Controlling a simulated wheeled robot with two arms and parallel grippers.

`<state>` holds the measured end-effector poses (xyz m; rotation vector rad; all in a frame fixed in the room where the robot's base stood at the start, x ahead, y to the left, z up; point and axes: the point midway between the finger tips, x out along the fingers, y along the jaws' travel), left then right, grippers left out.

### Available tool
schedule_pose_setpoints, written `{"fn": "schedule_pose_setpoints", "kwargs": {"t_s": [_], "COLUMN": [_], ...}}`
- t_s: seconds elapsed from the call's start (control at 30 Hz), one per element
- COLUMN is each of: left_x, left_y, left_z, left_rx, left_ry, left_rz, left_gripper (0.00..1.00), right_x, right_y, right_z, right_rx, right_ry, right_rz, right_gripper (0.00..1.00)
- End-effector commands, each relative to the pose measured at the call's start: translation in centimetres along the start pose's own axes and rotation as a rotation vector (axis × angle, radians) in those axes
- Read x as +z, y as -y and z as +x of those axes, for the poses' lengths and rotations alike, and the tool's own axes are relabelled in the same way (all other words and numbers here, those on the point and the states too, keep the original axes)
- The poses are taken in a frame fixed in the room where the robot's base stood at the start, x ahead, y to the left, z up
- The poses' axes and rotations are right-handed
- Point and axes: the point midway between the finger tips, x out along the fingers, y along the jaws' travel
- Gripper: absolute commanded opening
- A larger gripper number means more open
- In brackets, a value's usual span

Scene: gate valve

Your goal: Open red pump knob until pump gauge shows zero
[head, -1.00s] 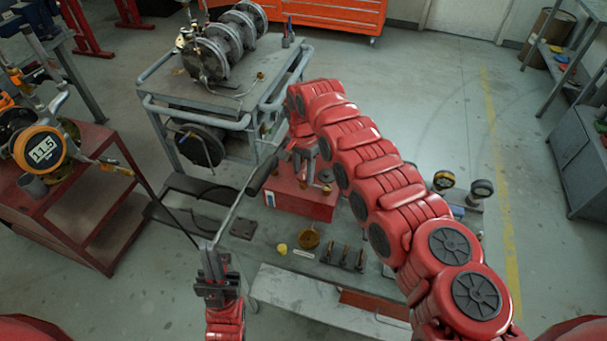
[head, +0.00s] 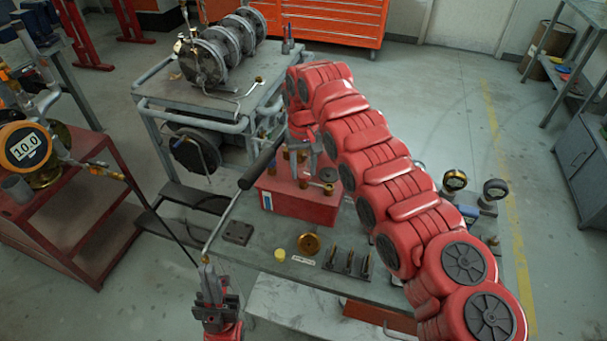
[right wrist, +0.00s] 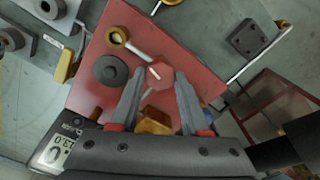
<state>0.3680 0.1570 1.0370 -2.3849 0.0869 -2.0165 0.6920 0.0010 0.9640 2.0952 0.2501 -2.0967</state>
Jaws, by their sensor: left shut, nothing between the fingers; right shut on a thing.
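The red pump box (head: 305,204) stands on the grey bench, with fittings on top. My right gripper (right wrist: 160,74) is over it; in the right wrist view its fingers are shut on the small red knob (right wrist: 158,75), which has a pale mark. In the head view my right arm hides much of this spot. My left gripper (head: 210,280) is shut with nothing between its fingers, at the near end of a long metal lever with a black grip (head: 262,165); contact is unclear. The orange digital gauge (head: 25,147) at the left reads 10.0.
A brass dish (head: 309,243), a yellow cap (head: 280,255) and several small upright parts (head: 348,262) lie on the bench near the pump. Two dial gauges (head: 455,180) stand at the right. A partly cut-off digital display (right wrist: 57,151) shows in the wrist view. A grey cart (head: 220,100) stands behind.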

Motion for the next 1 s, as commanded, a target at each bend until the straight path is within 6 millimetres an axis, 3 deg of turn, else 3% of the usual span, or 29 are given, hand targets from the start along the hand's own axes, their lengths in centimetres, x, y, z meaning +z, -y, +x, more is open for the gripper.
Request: {"fn": "schedule_pose_setpoints", "kwargs": {"t_s": [0.5, 1.0], "left_x": [0.3, 0.4], "left_y": [-0.1, -0.1], "left_z": [-1.9, -2.2], "left_rx": [0.0, 0.0], "left_ry": [0.0, 0.0], "left_rz": [0.0, 0.0], "left_gripper": [0.0, 0.0], "right_x": [-0.1, -0.1], "right_y": [-0.1, -0.1], "right_z": [-0.1, -0.2], "right_rx": [0.001, 0.002], "right_ry": [-0.003, -0.003], "right_rz": [-0.379, -0.475], "right_gripper": [0.0, 0.0]}}
